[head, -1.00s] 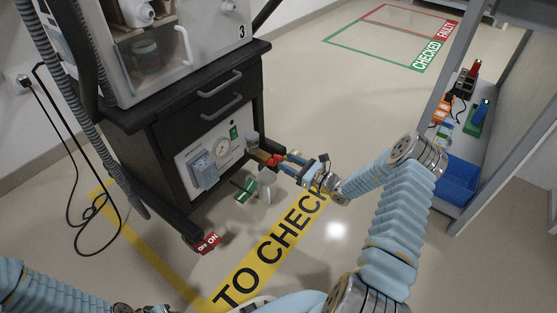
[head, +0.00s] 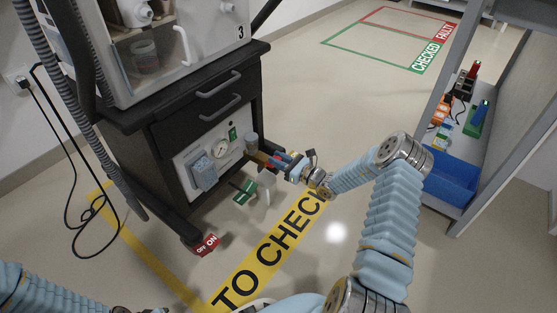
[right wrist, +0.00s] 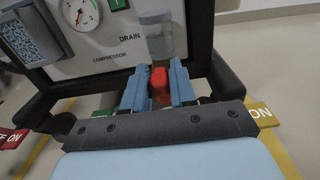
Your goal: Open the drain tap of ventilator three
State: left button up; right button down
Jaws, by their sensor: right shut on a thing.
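Ventilator three (head: 140,70) stands on a dark trolley (head: 165,145) marked 3, at the left in the head view. Its lower panel has a gauge (right wrist: 81,14), the word DRAIN and a clear jar (right wrist: 156,35). Below the jar is the red drain tap (right wrist: 160,82), between the blue fingers of my right gripper (right wrist: 158,88). The right gripper is shut on the tap; it also shows in the head view (head: 277,161), at the panel's right side. How far the tap is turned I cannot tell. Of my left arm only part shows at the lower left; its fingers are out of view.
A red OFF/ON tag (head: 207,244) and a green tag (head: 245,190) sit low by the trolley. A black cable (head: 72,180) hangs at the left. A shelf with a blue bin (head: 452,178) stands at the right. The floor between is open.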

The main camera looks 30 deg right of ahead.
jog(key=shift+a, duration=0.1)
jog(key=shift+s+a+f+n, duration=0.3)
jog(key=shift+a+f+n, duration=0.3)
jog(key=shift+n, duration=2)
jog(key=shift+s+a+f+n, duration=0.3)
jog(key=shift+a+f+n, duration=0.3)
jog(key=shift+n, duration=2)
jog(key=shift+s+a+f+n, duration=0.3)
jog(key=shift+a+f+n, duration=0.3)
jog(key=shift+n, duration=2)
jog(key=c, duration=1)
grip_release()
jog(key=p+v, duration=0.1)
jog(key=v, duration=1.2)
jog(key=shift+s+p, duration=0.35)
jog(key=shift+s, duration=0.1)
